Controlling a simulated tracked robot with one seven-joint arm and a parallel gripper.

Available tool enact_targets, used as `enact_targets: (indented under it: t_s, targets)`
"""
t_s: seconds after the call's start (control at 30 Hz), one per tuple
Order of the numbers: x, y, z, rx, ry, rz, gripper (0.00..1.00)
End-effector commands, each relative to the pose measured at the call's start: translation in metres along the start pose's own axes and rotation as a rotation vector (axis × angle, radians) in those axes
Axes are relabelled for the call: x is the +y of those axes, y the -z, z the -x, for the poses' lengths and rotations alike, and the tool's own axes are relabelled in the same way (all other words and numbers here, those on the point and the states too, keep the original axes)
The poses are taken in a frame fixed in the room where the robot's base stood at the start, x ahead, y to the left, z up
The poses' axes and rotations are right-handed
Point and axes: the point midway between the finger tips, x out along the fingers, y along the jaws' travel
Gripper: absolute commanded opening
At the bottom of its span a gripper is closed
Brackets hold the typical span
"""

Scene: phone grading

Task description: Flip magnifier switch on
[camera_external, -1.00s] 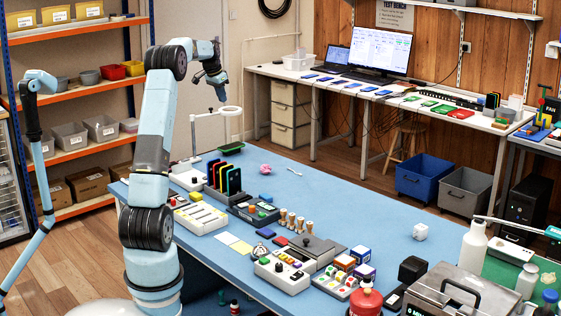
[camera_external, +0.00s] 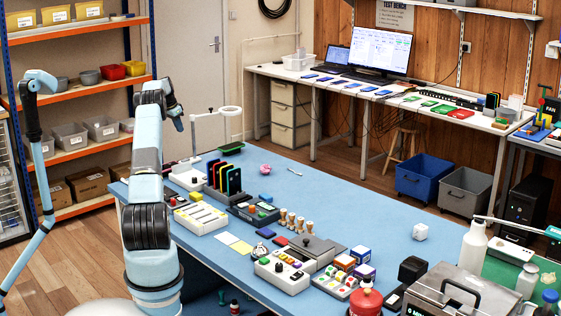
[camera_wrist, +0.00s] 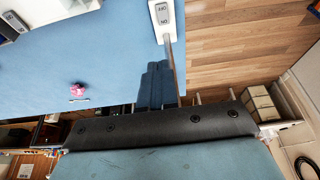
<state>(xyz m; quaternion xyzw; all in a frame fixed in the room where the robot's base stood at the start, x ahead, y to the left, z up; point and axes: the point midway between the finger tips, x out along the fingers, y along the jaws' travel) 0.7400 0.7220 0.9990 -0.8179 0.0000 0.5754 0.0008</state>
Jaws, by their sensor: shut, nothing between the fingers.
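The magnifier has a white ring (camera_external: 231,111) on a thin post and arm, above a white base (camera_external: 188,177) at the far left end of the blue table. In the wrist view, a white base edge (camera_wrist: 179,22) at the top carries a small grey labelled switch panel (camera_wrist: 162,14); its exact setting is too small to tell. In the outside view my gripper (camera_external: 180,125) hangs above and left of the base, partly behind my arm.
A rack of coloured phones (camera_external: 225,178) stands close to the right of the base. A green tray (camera_external: 231,148) lies behind it. A pink lump (camera_external: 264,169) sits on bare blue tabletop further right. The table edge is close to the base.

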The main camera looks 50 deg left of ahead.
Motion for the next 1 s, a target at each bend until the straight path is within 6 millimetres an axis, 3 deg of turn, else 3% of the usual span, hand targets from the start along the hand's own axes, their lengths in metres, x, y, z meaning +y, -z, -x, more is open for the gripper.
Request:
enact_targets:
  t_s: [0.17, 0.57, 0.77, 1.0]
  targets:
    - [-0.009, -0.008, -0.006, 0.002, -0.001, 0.001, 0.00]
    - [-0.009, -0.008, -0.009, 0.001, -0.002, 0.001, 0.00]
    - [-0.009, -0.009, -0.032, -0.001, -0.004, 0.002, 0.00]
    - [-0.009, -0.008, -0.073, 0.000, -0.003, 0.001, 0.00]
